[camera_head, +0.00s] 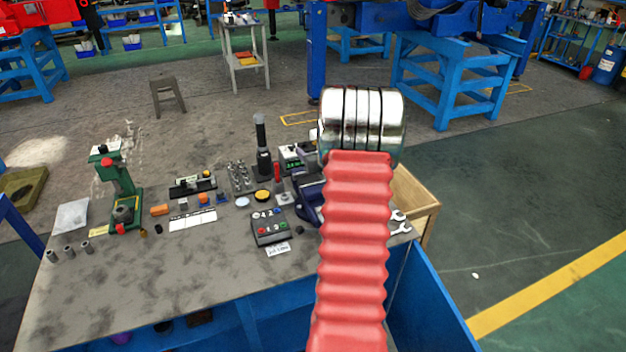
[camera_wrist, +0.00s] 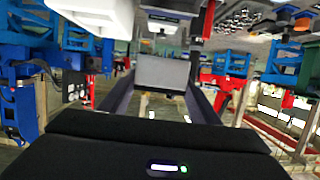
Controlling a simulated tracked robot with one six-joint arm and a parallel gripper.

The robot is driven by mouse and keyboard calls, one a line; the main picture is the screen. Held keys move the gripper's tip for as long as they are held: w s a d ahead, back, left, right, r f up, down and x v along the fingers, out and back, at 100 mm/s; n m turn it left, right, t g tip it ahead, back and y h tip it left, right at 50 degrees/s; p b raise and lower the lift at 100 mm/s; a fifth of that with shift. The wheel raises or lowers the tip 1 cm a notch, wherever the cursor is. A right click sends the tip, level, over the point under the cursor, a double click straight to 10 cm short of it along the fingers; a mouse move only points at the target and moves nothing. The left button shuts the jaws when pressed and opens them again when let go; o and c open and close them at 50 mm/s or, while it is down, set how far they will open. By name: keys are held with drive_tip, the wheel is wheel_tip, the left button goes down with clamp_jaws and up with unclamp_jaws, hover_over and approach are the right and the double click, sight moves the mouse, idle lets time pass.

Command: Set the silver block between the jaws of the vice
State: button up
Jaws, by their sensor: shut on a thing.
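The silver block (camera_wrist: 162,72) shows in the middle of the wrist view as a plain grey, square face. My gripper (camera_wrist: 161,88) is shut on it, with one dark finger on each side. In the head view my own red and chrome arm hides the gripper and the block. The vice (camera_head: 308,203) looks dark blue and sits on the bench near its right end. It is partly hidden behind my arm, and I cannot see its jaws or how far the block is from them.
The grey bench (camera_head: 140,285) has clear room at its front left. A button box (camera_head: 270,228), a green press (camera_head: 123,190) and a dark upright tool (camera_head: 262,145) stand on it. Wrenches (camera_head: 399,222) lie right of my arm, near a wooden drawer (camera_head: 418,205).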

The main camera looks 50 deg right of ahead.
drive_tip(key=shift+f, duration=3.05)
drive_tip(key=shift+f, duration=0.1)
drive_tip(key=shift+f, duration=1.75)
drive_tip(key=shift+f, duration=0.1)
drive_tip(key=o, duration=1.5)
drive_tip(key=shift+f, duration=0.1)
drive_tip(key=shift+o, duration=0.2)
drive_tip(key=shift+s+a+r, duration=0.15)
drive_tip(key=shift+s+r, duration=0.1)
drive_tip(key=shift+s, duration=0.1)
drive_tip(key=v, duration=1.1)
